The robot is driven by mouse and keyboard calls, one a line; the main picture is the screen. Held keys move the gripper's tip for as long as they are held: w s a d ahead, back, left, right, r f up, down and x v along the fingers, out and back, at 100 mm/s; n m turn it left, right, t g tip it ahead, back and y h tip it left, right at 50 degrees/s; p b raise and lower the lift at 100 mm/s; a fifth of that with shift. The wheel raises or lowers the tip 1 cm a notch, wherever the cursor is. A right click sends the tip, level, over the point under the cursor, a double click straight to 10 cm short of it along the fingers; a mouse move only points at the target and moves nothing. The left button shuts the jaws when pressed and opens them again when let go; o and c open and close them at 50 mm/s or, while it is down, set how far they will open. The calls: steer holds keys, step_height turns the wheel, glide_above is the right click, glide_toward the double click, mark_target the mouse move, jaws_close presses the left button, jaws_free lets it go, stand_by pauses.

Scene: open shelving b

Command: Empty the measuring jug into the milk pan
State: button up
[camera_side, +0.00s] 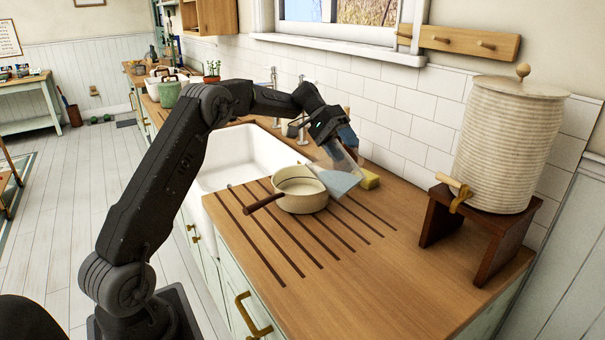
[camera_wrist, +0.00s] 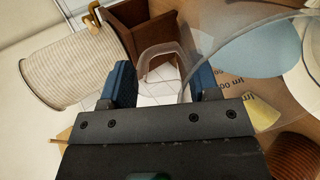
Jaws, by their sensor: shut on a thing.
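The clear measuring jug (camera_side: 350,163) is at the right rim of the milk pan, in front of the wall, and appears tilted. Pale blue liquid shows in it in the side view, and in the wrist view (camera_wrist: 272,50). My gripper (camera_side: 344,137) is shut on the jug's clear handle (camera_wrist: 160,56), which shows between the two blue fingers in the wrist view. The cream milk pan (camera_side: 303,203) stands upright on the grooved counter, its brown handle pointing front left. I see no stream between jug and pan. The jug hides part of the pan's right side.
A yellow sponge (camera_side: 370,178) lies right behind the jug. The white sink (camera_side: 235,152) is left of the pan, with taps behind. A ribbed dispenser (camera_side: 505,145) on a dark wooden stand (camera_side: 488,243) is at right. The front counter (camera_side: 385,285) is clear.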

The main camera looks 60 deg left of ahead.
mark_target(332, 141)
steer(key=shift+s+a+r+t+h, duration=0.2)
steer(key=shift+s+a+r+h, duration=0.05)
steer(key=shift+a+r+h, duration=0.55)
steer(key=shift+s+a+r+t+h, duration=0.2)
steer(key=shift+a+r+h, duration=0.35)
steer(key=shift+a+h, duration=0.3)
jaws_close()
stand_by(2.3)
steer(key=shift+s+a+r+t+h+p, duration=0.2)
steer(key=shift+a+h, duration=0.25)
steer(key=shift+a, duration=0.3)
steer(key=shift+s+a+r+t+h+p, duration=0.15)
steer(key=shift+s+a+r+h, duration=0.2)
steer(key=shift+a, duration=0.35)
stand_by(1.8)
